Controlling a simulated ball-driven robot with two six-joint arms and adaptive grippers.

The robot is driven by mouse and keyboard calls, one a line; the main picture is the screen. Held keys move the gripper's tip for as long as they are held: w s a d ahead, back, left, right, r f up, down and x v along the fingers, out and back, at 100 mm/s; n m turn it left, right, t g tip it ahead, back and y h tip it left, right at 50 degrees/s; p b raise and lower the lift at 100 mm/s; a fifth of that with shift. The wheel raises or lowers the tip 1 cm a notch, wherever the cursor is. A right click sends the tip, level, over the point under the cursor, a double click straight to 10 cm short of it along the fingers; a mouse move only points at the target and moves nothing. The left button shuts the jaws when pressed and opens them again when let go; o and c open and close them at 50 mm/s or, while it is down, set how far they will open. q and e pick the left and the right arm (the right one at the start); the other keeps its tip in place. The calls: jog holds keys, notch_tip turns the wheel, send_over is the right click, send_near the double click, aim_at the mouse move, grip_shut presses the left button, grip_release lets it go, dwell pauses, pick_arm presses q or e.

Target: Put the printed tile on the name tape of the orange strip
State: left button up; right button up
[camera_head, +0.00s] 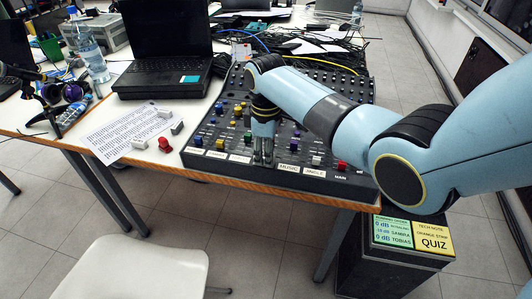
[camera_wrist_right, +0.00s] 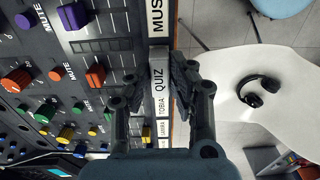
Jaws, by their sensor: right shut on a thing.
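My right gripper (camera_head: 263,158) points down at the front edge of the mixing desk (camera_head: 228,110). The tile is at the row of name tapes, level with an orange fader cap (camera_wrist_right: 96,76). It lies between the MUSIC tape (camera_wrist_right: 157,18) and the TOBIA… tape (camera_wrist_right: 161,106). Whether the tile touches the desk is unclear. In the head view the fingers hide the tile. My left gripper is not in view.
A note card (camera_head: 433,237) reads ORANGE STRIP and QUIZ on a black box. Several loose caps, one red (camera_head: 165,145), lie on or near a printed sheet (camera_head: 122,130) left of the desk. A laptop (camera_head: 166,70) stands behind. A white chair (camera_head: 135,270) is in front.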

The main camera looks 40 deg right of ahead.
jog(key=o, duration=0.8)
jog(key=shift+f, duration=0.1)
jog(key=shift+o, duration=0.2)
notch_tip(320, 180, up, 12)
jog(key=shift+p, duration=0.4)
